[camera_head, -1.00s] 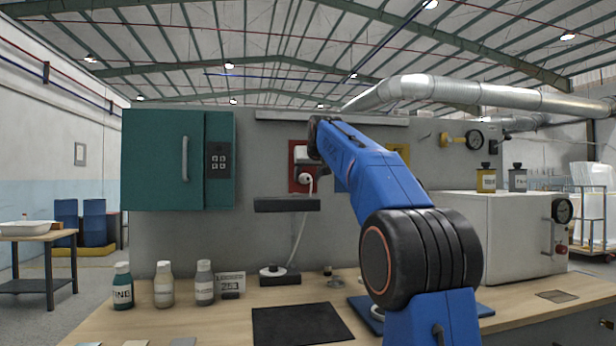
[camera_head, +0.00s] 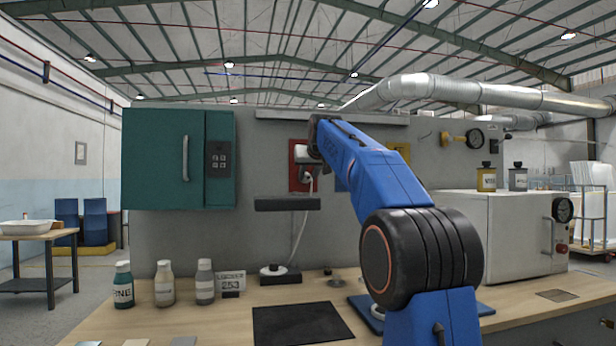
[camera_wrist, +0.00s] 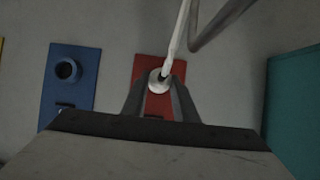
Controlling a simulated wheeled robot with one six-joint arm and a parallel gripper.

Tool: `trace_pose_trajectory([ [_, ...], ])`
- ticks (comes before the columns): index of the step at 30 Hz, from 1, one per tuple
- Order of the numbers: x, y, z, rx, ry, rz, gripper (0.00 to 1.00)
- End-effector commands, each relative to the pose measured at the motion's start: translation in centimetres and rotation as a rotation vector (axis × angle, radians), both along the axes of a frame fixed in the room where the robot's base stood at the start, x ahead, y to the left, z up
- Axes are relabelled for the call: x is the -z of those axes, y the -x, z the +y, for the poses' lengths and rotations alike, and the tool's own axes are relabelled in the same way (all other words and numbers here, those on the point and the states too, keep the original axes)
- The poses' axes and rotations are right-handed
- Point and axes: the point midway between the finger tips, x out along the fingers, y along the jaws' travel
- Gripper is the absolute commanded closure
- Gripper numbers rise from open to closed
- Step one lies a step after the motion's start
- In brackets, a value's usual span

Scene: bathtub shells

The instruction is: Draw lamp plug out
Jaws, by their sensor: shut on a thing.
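The lamp plug (camera_wrist: 159,76) is a pale round piece with a white cord (camera_wrist: 178,38). My gripper (camera_wrist: 157,92) is shut on it, one finger on each side, in front of the red wall panel (camera_wrist: 146,66). In the head view my gripper (camera_head: 306,172) is at the red panel (camera_head: 294,180) and mostly covers the plug. The socket face behind the plug is hidden.
A blue panel with a round socket (camera_wrist: 67,70) is beside the red one. A dark shelf (camera_head: 287,204) juts out just below my gripper. A teal cabinet (camera_head: 178,160) is at left and a white oven-like box (camera_head: 490,235) at right. Bottles (camera_head: 165,284) stand on the bench.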

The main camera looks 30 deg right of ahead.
Motion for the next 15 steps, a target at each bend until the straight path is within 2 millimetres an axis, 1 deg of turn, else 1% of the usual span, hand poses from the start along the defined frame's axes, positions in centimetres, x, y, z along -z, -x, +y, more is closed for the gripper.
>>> trace_pose_trajectory([
  [15, -0.1, 1.1, 0.3, 0.000, 0.000, 0.000, 0.96],
])
